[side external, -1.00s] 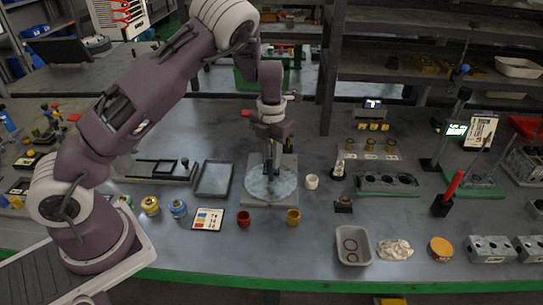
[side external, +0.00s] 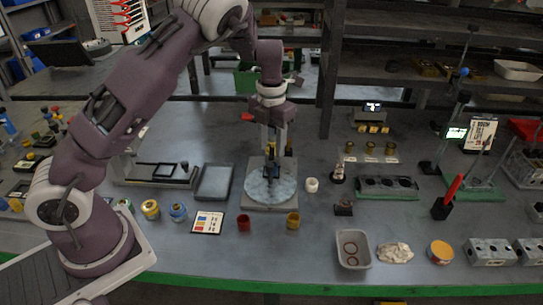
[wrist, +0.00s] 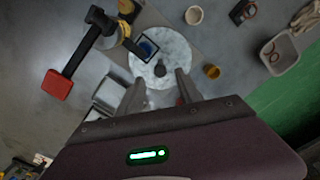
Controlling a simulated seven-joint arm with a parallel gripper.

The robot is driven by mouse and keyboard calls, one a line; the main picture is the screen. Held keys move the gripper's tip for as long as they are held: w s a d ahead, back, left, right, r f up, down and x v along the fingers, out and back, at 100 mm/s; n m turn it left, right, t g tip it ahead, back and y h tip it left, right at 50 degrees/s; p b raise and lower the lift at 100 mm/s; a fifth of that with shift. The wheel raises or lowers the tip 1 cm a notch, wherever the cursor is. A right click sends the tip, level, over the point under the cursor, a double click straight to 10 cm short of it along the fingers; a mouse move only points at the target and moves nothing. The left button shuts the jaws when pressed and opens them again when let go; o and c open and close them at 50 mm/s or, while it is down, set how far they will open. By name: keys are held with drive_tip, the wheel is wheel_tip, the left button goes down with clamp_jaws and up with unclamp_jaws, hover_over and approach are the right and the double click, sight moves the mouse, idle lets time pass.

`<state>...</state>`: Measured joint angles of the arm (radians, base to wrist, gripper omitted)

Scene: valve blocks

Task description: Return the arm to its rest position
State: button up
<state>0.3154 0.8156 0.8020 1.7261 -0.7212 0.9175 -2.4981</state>
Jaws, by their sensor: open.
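My gripper (side external: 270,165) hangs fingers down over a round pale turntable disc (side external: 284,190) in the side external view. In the wrist view my gripper (wrist: 158,88) has its two fingers apart with nothing held between them, and the disc (wrist: 176,65) lies below. A small dark knob (wrist: 159,70) shows on the disc between the fingers. A small dark square piece with a blue face (wrist: 147,48) sits at the disc's edge. My arm is bent, reaching from the left side of the bench.
A black-armed stand with a red block (wrist: 57,85) rises close beside my gripper. A grey bin (side external: 353,249) is at front right. Shelves (side external: 430,50) stand behind.

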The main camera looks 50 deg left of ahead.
drive_tip(key=shift+r, duration=0.9)
drive_tip(key=s+d+r+m+t+h, duration=0.1)
drive_tip(key=s+d+r+m, duration=0.3)
drive_tip(key=s+r+m, duration=0.5)
drive_tip(key=s+d+r+m+t+h, duration=0.15)
drive_tip(key=s+d+r+m, duration=0.4)
drive_tip(key=m, duration=0.55)
drive_tip(key=s+a+r+m+t+y, duration=0.1)
drive_tip(key=s+r+m+t+y, duration=0.1)
drive_tip(key=s+m, duration=1.3)
drive_tip(key=m+t, duration=0.1)
drive_tip(key=m, duration=0.1)
drive_tip(key=shift+r+m, duration=0.3)
